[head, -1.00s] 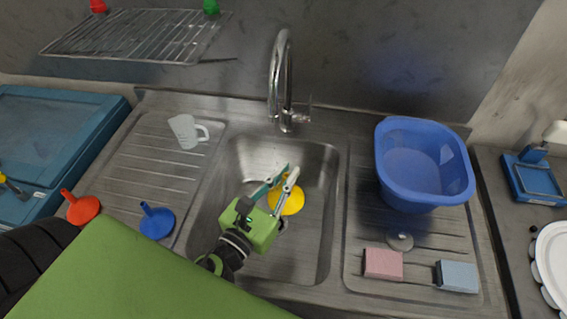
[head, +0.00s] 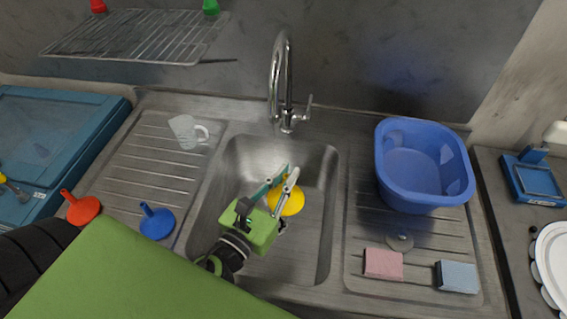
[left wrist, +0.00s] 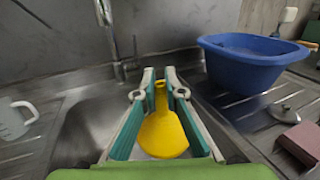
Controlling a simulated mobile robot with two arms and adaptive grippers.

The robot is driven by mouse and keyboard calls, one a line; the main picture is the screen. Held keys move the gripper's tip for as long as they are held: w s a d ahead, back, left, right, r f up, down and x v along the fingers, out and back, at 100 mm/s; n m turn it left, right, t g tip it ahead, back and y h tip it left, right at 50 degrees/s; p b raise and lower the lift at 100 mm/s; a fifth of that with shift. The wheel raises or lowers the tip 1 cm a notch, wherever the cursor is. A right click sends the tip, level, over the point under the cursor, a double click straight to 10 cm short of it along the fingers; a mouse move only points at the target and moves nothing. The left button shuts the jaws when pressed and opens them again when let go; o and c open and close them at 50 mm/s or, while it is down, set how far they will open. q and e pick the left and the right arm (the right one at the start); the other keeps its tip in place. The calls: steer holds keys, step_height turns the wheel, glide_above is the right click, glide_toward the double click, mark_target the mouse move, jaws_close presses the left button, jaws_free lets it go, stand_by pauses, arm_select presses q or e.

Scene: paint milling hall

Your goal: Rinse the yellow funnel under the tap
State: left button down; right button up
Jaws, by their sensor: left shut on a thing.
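The yellow funnel (head: 292,203) is inside the steel sink basin (head: 318,235). My left gripper (head: 281,181) is shut on its narrow spout; in the left wrist view the funnel (left wrist: 162,135) has its spout up between the fingers and its wide cone toward me. The chrome tap (head: 277,82) stands behind the basin, its spout arching over the back part, beyond the funnel. Its lever (head: 308,106) points up on the right side. I see no water stream. My right gripper is not in view.
A blue tub (head: 424,180) stands on the right drainboard, with a pink sponge (head: 383,263) and blue sponge (head: 457,276) in front. A clear jug (head: 185,131), blue funnel (head: 157,222) and red funnel (head: 82,209) are left of the basin. A wire shelf (head: 135,36) hangs behind.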

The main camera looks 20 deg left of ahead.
arm_select(q)
steer(key=s+d+r, duration=0.1)
steer(key=s+r, duration=0.3)
steer(key=shift+s+d+p, duration=0.3)
steer(key=shift+d+p, duration=0.05)
steer(key=shift+d, duration=0.05)
